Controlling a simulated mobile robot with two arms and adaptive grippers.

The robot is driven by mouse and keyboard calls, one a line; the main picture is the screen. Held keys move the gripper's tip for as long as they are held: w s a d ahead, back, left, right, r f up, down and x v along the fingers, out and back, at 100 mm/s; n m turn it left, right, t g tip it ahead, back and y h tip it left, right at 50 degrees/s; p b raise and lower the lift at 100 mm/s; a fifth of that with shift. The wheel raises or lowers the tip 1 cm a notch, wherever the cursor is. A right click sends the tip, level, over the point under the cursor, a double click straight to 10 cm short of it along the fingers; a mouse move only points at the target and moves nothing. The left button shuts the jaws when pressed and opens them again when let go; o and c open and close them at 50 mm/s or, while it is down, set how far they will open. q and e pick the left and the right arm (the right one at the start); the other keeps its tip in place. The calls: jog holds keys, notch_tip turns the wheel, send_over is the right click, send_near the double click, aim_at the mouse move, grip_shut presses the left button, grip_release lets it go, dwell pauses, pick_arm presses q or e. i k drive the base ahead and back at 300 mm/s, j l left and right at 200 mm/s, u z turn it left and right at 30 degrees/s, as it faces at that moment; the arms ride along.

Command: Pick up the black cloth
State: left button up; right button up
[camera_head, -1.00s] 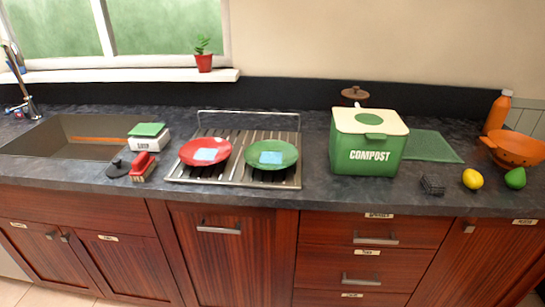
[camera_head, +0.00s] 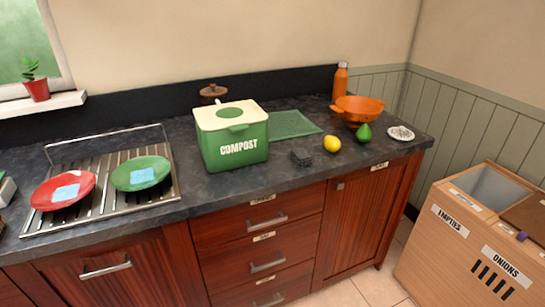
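Neither of my grippers is in view.
A drying rack (camera_head: 148,193) with a red plate (camera_head: 63,190) and a green plate (camera_head: 140,173) stands left. A green mat (camera_head: 291,124), orange colander (camera_head: 358,110), orange bottle (camera_head: 340,82) and green fruit (camera_head: 364,132) are right. A wooden bin (camera_head: 468,240) stands on the floor.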

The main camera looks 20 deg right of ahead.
aim_at(301, 156)
jog(key=i+j+z, duration=0.2)
jog(key=i+j, duration=0.3)
jog(key=i+j+z, duration=0.15)
jog(key=i+j, duration=0.25)
jog(key=j, duration=0.15)
